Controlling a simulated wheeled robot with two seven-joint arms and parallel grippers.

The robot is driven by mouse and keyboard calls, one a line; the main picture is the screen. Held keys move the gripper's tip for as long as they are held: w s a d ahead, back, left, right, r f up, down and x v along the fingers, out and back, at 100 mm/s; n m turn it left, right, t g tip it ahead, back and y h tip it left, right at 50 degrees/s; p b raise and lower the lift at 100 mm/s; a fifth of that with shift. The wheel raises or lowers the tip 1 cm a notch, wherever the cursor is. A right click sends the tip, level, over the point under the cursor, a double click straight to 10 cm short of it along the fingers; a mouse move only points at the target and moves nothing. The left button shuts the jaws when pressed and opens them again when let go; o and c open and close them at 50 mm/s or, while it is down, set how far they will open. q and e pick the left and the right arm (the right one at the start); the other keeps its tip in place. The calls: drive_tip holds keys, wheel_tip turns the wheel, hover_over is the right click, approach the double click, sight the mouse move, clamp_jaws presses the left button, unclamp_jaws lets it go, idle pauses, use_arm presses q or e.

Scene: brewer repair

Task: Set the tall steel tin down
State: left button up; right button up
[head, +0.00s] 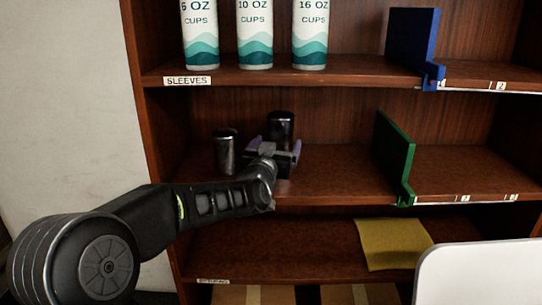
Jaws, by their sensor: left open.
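Two dark, shiny metal tins stand upright on the middle shelf. One tin (225,154) is at the left; the other tin (281,126) stands a little further right and deeper. I cannot tell from this view which is taller. My left gripper (275,146) is open, in front of the right tin, with its purple-tipped fingers spread to either side of that tin's lower part. The gripper hides the tin's base, and I cannot tell whether the fingers touch it. My right gripper is out of view.
The wooden middle shelf (335,178) is clear right of the tins up to a green divider (396,155). Above are several cup sleeves (255,35) and a blue divider (412,38). A yellow cloth or sheet (393,244) lies on the lower shelf. A white panel (485,275) fills the lower right.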

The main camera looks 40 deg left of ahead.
use_arm(q)
drive_tip(key=v, duration=0.7)
drive_tip(key=shift+s, duration=0.2)
